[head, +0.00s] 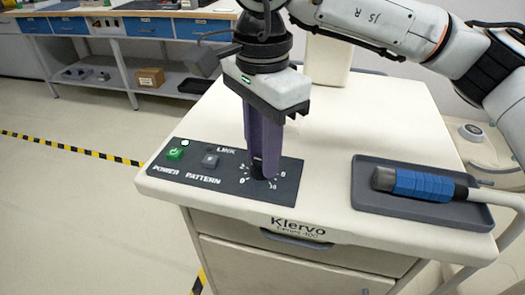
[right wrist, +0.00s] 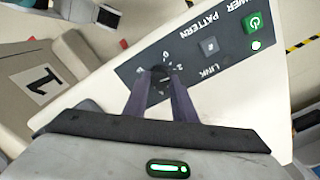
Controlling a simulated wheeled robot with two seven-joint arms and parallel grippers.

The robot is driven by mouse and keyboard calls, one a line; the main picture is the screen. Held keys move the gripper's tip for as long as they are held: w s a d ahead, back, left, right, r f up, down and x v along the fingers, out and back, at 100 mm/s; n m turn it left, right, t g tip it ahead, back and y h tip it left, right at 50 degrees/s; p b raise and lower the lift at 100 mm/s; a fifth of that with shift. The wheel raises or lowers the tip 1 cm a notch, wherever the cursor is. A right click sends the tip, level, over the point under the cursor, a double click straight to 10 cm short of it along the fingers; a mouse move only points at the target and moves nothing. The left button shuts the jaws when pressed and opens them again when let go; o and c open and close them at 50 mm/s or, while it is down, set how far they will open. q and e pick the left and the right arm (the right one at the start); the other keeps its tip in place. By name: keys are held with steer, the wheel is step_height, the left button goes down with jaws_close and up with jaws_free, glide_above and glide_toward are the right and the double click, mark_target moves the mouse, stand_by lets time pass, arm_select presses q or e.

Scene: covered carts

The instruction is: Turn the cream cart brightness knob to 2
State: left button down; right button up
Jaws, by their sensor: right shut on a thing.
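The cream cart (head: 335,120) stands in front of me with a dark control panel (head: 215,185) on its top. The brightness knob (head: 257,168) is a small black dial with a numbered scale around it, at the right end of the panel. My right gripper (head: 264,172) points down over the dial, its purple fingers shut on the knob and hiding most of it. In the right wrist view the knob (right wrist: 161,76) sits between the fingertips. I cannot read the exact setting of its pointer. My left gripper is not in view.
On the panel are a lit green power button (head: 175,154) and a grey pattern button (head: 210,161). A dark tray (head: 420,214) on the cart's right holds a blue-gripped handpiece (head: 415,184) with a cable. A workbench (head: 130,28) stands behind at left.

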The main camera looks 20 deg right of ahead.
stand_by(0.3)
steer(key=o, duration=1)
steer(key=shift+o, duration=0.2)
steer(key=shift+r, duration=0.1)
step_height(320, 180, up, 10)
steer(key=shift+p, duration=0.3)
